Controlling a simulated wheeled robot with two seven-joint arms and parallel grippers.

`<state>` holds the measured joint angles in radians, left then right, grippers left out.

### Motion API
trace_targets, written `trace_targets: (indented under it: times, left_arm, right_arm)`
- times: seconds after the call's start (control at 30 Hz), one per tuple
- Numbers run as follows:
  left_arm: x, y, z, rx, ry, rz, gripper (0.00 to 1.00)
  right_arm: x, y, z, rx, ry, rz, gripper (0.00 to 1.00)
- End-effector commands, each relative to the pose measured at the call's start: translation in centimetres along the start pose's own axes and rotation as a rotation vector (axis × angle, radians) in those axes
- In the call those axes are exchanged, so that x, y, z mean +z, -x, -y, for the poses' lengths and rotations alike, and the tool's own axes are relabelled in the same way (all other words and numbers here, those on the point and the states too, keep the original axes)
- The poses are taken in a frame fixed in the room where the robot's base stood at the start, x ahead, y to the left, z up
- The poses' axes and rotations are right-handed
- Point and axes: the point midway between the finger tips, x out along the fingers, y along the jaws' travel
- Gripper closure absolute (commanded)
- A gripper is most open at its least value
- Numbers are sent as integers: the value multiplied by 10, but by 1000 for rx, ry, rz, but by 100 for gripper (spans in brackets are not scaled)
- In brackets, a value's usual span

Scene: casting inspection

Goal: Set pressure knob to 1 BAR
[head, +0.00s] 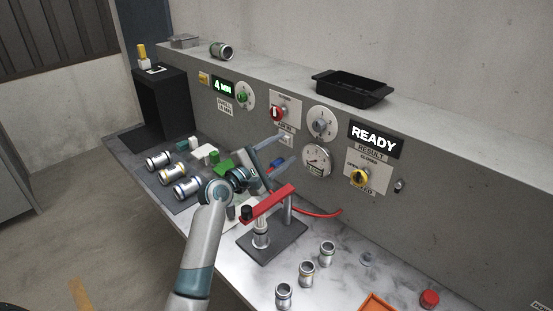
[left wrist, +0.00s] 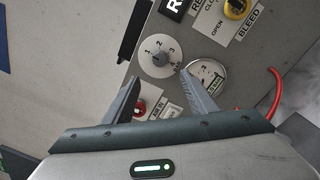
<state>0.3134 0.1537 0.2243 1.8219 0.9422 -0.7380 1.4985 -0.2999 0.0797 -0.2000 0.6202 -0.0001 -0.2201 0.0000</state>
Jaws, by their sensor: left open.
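The pressure knob (head: 320,125) is a grey knob on a round white dial on the sloping panel, left of the READY display. In the left wrist view the dial (left wrist: 158,57) shows the numbers 1 to 4 and BAR. I cannot tell surely where the pointer stands. My left gripper (head: 286,150) is open and empty, left of and below the knob in the head view, apart from it. In the left wrist view the knob lies just beyond the gap between the fingertips (left wrist: 160,78). My right gripper is in neither view.
A pressure gauge (head: 317,160) sits below the dial. A red air knob (head: 277,112) is to its left, a yellow bleed knob (head: 359,177) to its lower right. A red-armed fixture (head: 268,203) stands below the gripper. A black tray (head: 352,90) rests on the ledge above.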

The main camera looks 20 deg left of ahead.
Motion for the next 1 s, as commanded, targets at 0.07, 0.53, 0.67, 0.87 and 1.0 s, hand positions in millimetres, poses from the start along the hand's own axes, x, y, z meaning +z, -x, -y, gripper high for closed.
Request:
trace_targets:
  times: [0.07,0.53,0.67,0.87,1.0]
  left_arm:
    - [-1,10,2,0,-1,0,48]
    - [0,22,0,-1,1,0,48]
    - [0,22,0,-1,1,0,48]
    - [0,22,0,-1,1,0,48]
    - [0,22,0,-1,1,0,48]
  right_arm:
    - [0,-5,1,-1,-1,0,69]
    - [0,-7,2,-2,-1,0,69]
    - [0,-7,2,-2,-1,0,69]
    - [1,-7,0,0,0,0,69]
    - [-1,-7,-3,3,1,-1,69]
